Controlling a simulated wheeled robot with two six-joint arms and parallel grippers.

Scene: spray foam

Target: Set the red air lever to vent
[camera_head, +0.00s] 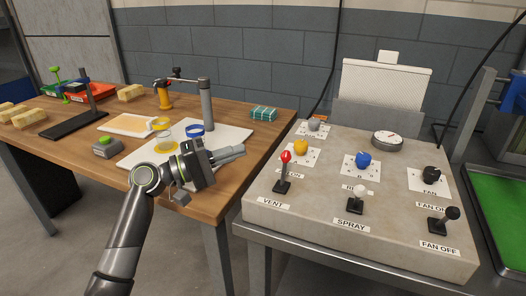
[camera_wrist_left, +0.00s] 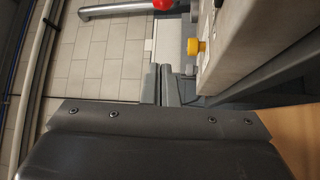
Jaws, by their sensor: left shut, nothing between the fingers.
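The red air lever (camera_head: 286,157) stands at the left of the grey control panel (camera_head: 350,251) in the head view. It has a red ball on a thin stem above a black base. The VENT label (camera_head: 272,202) lies on the near side of the base, and the ball tips slightly toward the far side. My left gripper (camera_head: 243,150) is shut and empty, left of the lever and apart from it. In the left wrist view its fingertips (camera_wrist_left: 163,88) are together. A red rounded piece (camera_wrist_left: 164,4) shows at the top there; I cannot tell whether it is the lever ball.
A white-knobbed lever (camera_head: 360,191) and a black-knobbed lever (camera_head: 452,213) stand right of the red one. Yellow (camera_head: 300,146), blue (camera_head: 363,160) and black (camera_head: 431,172) knobs sit behind. The wooden table (camera_head: 262,130) at left holds tools. A gap separates table and panel.

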